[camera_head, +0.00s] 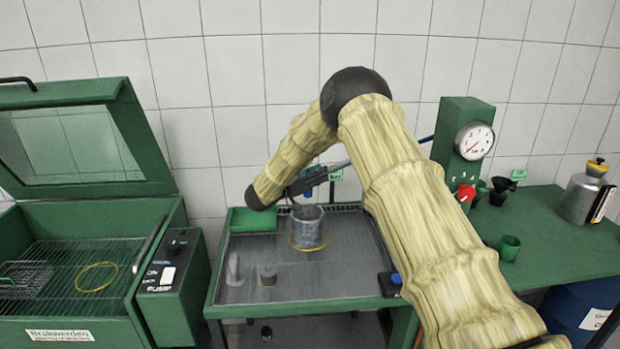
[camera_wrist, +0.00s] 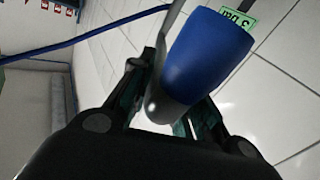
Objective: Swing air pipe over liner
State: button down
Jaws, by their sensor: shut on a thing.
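A grey cylindrical liner (camera_head: 307,230) stands upright on the metal-topped table, with a yellow ring around its lower part. My gripper (camera_head: 303,188) is above the liner, its jaws shut on the air pipe, whose grey tube (camera_head: 338,166) shows just to the right. Where the pipe's end lies relative to the liner's opening is hard to tell. In the wrist view, a blue sleeve with a grey tip (camera_wrist: 205,60), part of the air pipe, lies between the fingers of my gripper (camera_wrist: 165,105). A blue hose (camera_wrist: 105,30) runs off to the left there.
A green pillar with a pressure gauge (camera_head: 474,141) stands at right, behind my arm. A green washer with its lid raised (camera_head: 65,135) is at left. A green tray (camera_head: 254,220) and small grey parts (camera_head: 267,275) share the table (camera_head: 335,285). My arm hides part of the table's right side.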

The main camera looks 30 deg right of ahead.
jog(key=shift+w+r, duration=0.15)
jog(key=shift+r, duration=0.05)
jog(key=c, duration=1.5)
grip_release()
jog(key=shift+o, duration=1)
jog(key=shift+w, duration=0.15)
jog(key=shift+w+f, duration=0.2)
jog(key=shift+s+d+r, duration=0.1)
jog(key=shift+s+r, duration=0.05)
jog(key=shift+s, duration=0.15)
jog(key=shift+a, duration=0.3)
jog(key=v, duration=1.1)
jog(key=shift+a, duration=0.2)
jog(key=shift+s, duration=0.15)
